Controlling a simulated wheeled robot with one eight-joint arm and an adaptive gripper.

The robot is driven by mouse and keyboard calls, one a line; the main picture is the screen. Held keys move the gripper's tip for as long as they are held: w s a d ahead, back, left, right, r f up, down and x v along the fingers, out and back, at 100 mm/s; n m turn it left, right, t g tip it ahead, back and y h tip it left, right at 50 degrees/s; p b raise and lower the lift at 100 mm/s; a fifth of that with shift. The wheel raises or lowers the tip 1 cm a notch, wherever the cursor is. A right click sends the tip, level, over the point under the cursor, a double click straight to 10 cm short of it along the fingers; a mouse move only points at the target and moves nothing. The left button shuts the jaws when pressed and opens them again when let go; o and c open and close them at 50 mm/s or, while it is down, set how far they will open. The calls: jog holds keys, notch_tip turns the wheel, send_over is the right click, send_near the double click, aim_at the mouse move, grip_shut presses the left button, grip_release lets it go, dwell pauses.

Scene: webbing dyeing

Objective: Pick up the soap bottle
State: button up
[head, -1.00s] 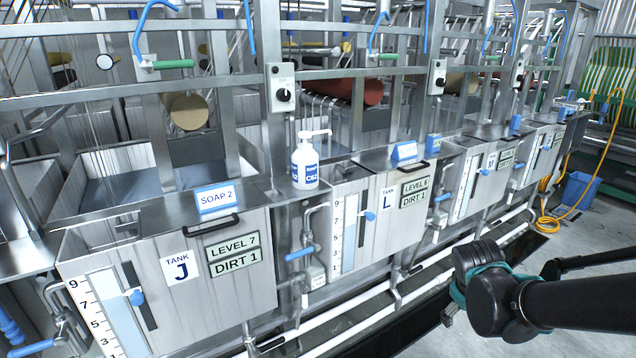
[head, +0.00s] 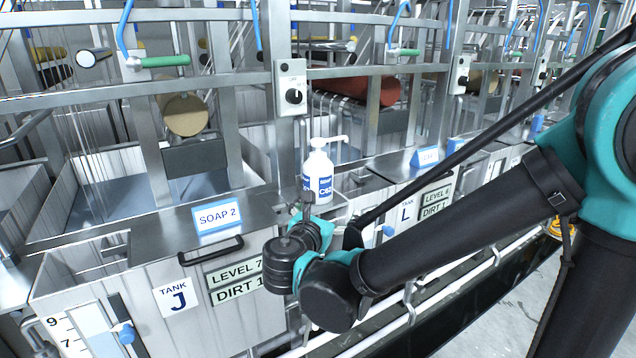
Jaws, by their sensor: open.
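The soap bottle (head: 322,171) is white with a pump top and a blue label reading C62. It stands upright on the metal ledge between tank J and tank L in the head view. My gripper (head: 304,204) is just in front of the bottle, at its lower left in the picture. The gripper is open; its fingers look small and partly merge with the bottle's lower edge. I cannot tell whether they touch the bottle. The wrist and forearm hide the tank front below the bottle.
A grey switch box (head: 292,88) hangs on a post behind the bottle. Another blue sign (head: 425,157) stands to the right. Metal rails run above the tanks.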

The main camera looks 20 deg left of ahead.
aim_at(316, 179)
jog(key=s+a+r+n+t+y, duration=0.1)
jog(key=s+a+r+n, duration=0.2)
jog(key=s+a, duration=0.15)
jog(key=w, duration=0.4)
jog(key=w+a, duration=0.1)
jog(key=w, duration=0.6)
jog(key=shift+w+a, duration=0.3)
jog(key=shift+y, duration=0.4)
jog(key=shift+w+a+f, duration=0.1)
jog(key=shift+w+a, duration=0.05)
jog(key=shift+w, duration=0.8)
jog(key=shift+w+a+f, duration=0.1)
jog(key=shift+w+a, duration=0.1)
jog(key=shift+w, duration=0.75)
jog(key=shift+w+a, duration=0.15)
jog(key=shift+w, duration=0.8)
jog(key=shift+c, duration=0.2)
jog(key=c, duration=1.9)
